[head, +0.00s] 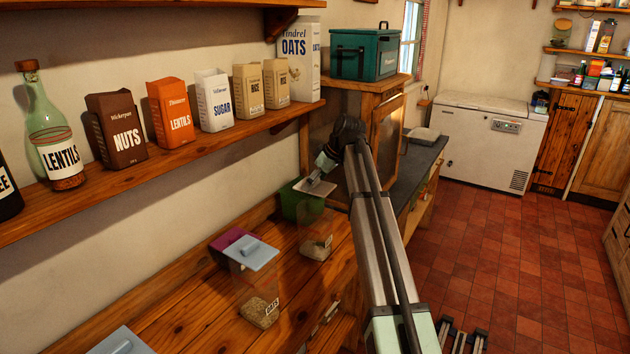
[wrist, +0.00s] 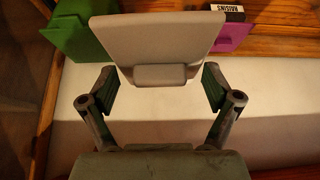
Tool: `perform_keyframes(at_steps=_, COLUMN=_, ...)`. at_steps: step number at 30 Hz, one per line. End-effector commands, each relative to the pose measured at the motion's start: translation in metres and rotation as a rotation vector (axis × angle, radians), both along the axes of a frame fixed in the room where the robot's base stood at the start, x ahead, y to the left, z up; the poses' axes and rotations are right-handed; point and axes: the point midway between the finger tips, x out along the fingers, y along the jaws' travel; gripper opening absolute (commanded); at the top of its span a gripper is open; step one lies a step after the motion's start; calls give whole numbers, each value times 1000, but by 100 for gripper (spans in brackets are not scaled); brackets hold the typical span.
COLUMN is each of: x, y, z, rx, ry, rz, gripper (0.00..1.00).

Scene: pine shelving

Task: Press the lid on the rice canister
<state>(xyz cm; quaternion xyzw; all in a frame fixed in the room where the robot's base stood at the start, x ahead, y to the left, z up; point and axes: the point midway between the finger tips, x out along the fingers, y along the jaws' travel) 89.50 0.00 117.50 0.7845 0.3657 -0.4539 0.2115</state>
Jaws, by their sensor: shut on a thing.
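My gripper (head: 322,172) is low over the wooden counter, shut on a pale lid (head: 313,187) by its raised handle. In the wrist view, the pale grey lid (wrist: 160,38) lies ahead of the fingers, its handle (wrist: 160,75) between them. A clear canister (head: 317,236) with pale contents low inside stands on the counter, just below the lid in the head view. Its label is too small to read, so I cannot confirm that it is the rice canister. The lid appears above and apart from it; their alignment is unclear.
A green container (head: 297,203) is close behind the lid. A second clear canister (head: 258,300) with a blue-grey lid (head: 252,254) stands nearer, beside a purple container (head: 231,240). A shelf of packets (head: 170,150) overhangs at left. A wooden cabinet (head: 384,112) stands beyond.

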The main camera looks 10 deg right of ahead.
Motion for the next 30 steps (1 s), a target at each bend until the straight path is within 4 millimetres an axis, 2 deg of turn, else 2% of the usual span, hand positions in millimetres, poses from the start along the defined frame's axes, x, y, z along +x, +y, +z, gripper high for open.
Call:
perform_keyframes(at_steps=18, x=0, y=0, z=-50, rx=0, ry=0, rz=0, gripper=62)
perform_keyframes(at_steps=30, x=0, y=0, z=-57, rx=0, ry=0, rz=0, gripper=62)
